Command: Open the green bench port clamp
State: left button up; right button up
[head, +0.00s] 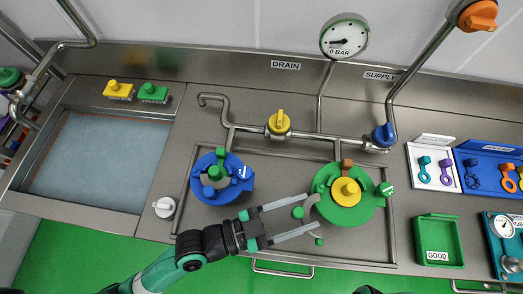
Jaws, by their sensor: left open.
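The green bench port clamp (323,184) is a round green ring on the right side of the steel bench, with a yellow cap (345,188) in its middle. A small brown block (347,163) is at its back and a green tab (385,189) at its right. A green knob (298,212) shows at its left front, and a smaller green piece (319,241) in front. My left gripper (313,211) is open, its two long fingers reaching right to the clamp's left front edge. The knob appears between the fingers; contact cannot be told. My right gripper is out of view.
A blue port clamp (205,188) stands left of my left gripper. Pipes with a yellow valve (279,122) and a blue valve (384,136) run behind. A green GOOD tray (437,219) is at the right, and a sink (100,160) at the left.

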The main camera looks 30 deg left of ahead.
pick_arm(q)
jog(key=v, duration=0.2)
jog(key=b+v, duration=0.1)
jog(key=v, duration=0.1)
jog(key=b+v, duration=0.1)
jog(key=v, duration=0.1)
jog(key=shift+s+a+f, duration=0.1)
jog(key=shift+f, duration=0.2)
jog(key=p, duration=0.2)
send_near(293, 216)
jog(key=shift+s+a+r, duration=0.1)
jog(key=shift+s+r, duration=0.05)
jog(key=shift+r, duration=0.15)
